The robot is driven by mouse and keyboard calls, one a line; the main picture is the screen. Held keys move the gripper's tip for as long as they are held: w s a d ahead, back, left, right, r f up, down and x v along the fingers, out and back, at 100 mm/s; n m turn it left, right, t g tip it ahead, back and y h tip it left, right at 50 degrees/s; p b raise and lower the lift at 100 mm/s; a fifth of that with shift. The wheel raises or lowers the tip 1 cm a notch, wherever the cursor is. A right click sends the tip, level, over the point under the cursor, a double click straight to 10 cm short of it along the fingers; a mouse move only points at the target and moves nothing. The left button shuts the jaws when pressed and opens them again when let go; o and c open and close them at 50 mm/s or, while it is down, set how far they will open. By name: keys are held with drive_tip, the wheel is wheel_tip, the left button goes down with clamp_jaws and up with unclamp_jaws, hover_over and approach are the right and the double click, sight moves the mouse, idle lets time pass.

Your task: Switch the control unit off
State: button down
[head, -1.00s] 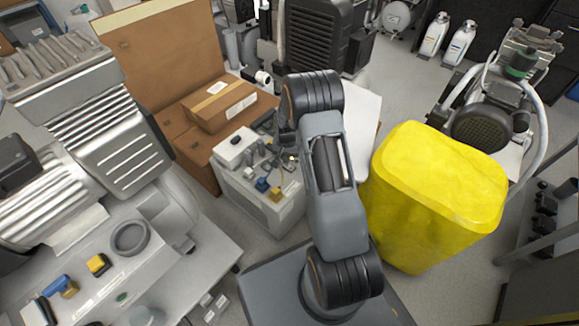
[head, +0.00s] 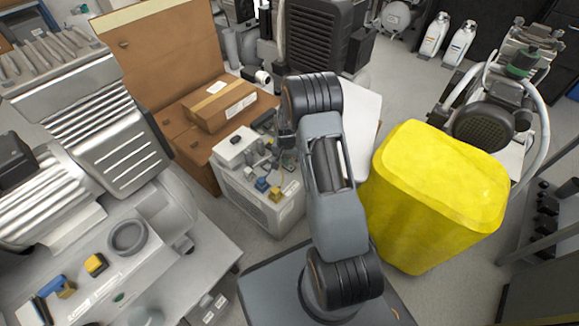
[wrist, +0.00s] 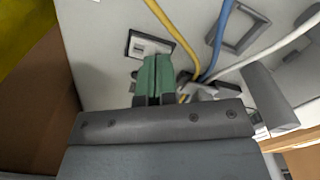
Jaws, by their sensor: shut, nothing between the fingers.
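The control unit (head: 258,200) is a light grey box on the floor in the middle of the head view, with cables and fittings on top. In the wrist view its pale panel (wrist: 100,65) fills much of the picture. A small switch in a dark-edged plate (wrist: 148,46) sits on this panel. My gripper (wrist: 155,62) has green fingers, shut together and empty. Their tips are at the lower edge of the switch plate in the picture; I cannot tell whether they touch it. The switch's position is unclear.
Yellow (wrist: 163,22), blue (wrist: 219,38) and white (wrist: 265,48) cables run close to the right of my fingers. A yellow container (head: 435,195) stands right of my arm. Cardboard boxes (head: 217,106) are behind the unit, and a large compressor (head: 120,140) stands left.

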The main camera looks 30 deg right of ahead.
drive_tip(key=shift+f+b, duration=0.35)
drive_tip(key=shift+f, duration=0.3)
drive_tip(key=shift+r, duration=0.2)
drive_tip(key=shift+r+p, duration=2.7)
drive_tip(key=shift+r, duration=0.65)
drive_tip(key=shift+r, duration=0.4)
drive_tip(key=s+a+r+n+t+p, duration=0.15)
drive_tip(key=r+p, duration=0.35)
drive_tip(key=r, duration=0.5)
drive_tip(key=s+a+r+g+p, duration=0.1)
drive_tip(key=a+r+p, duration=0.1)
drive_tip(key=r+p, duration=0.5)
drive_tip(key=s+a+r+n+t+p, duration=0.1)
drive_tip(key=s+r+p, duration=0.5)
drive_tip(key=r, duration=0.8)
drive_tip(key=s+a+r+n+t+p, duration=0.1)
drive_tip(key=s+a+r+p, duration=0.3)
drive_tip(key=r, duration=0.9)
drive_tip(key=s+a+r+n+t+p, duration=0.1)
drive_tip(key=s+a+r+n+p, duration=0.1)
drive_tip(key=s+r+p, duration=0.7)
wheel_tip(320, 180, up, 6)
drive_tip(key=shift+s+a+f+n+p, duration=0.15)
drive_tip(key=shift+s+n+p, duration=0.15)
drive_tip(key=shift+n+p, duration=0.65)
